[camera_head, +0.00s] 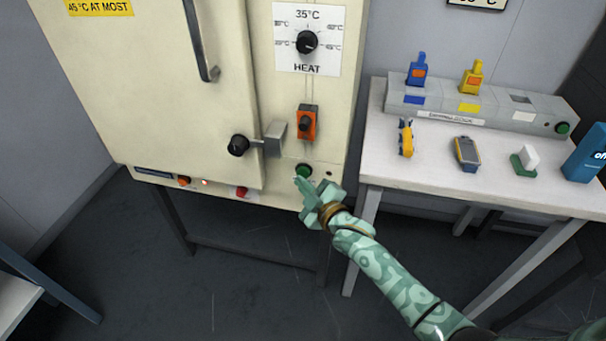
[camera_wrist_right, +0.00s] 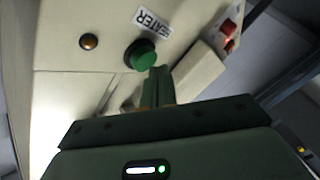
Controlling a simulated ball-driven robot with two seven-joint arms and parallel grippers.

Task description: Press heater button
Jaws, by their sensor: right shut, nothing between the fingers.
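The green heater button (camera_head: 304,171) is on the lower right front of the cream heating cabinet (camera_head: 165,95). In the right wrist view the green button (camera_wrist_right: 141,55) stands out on a black ring beside a label reading HEATER (camera_wrist_right: 152,21). My right gripper (camera_head: 302,184) is shut and empty, with its fingertips just below and in front of the button. In the right wrist view the shut fingers (camera_wrist_right: 158,80) point at the button's lower right edge; I cannot tell whether they touch it. My left gripper is not in view.
The cabinet front has a black door knob (camera_head: 238,145), an orange switch (camera_head: 306,123), a heat dial (camera_head: 306,42) and a red button (camera_head: 242,191). A white table (camera_head: 480,185) to the right bears a charging dock (camera_head: 470,104) and several small devices.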

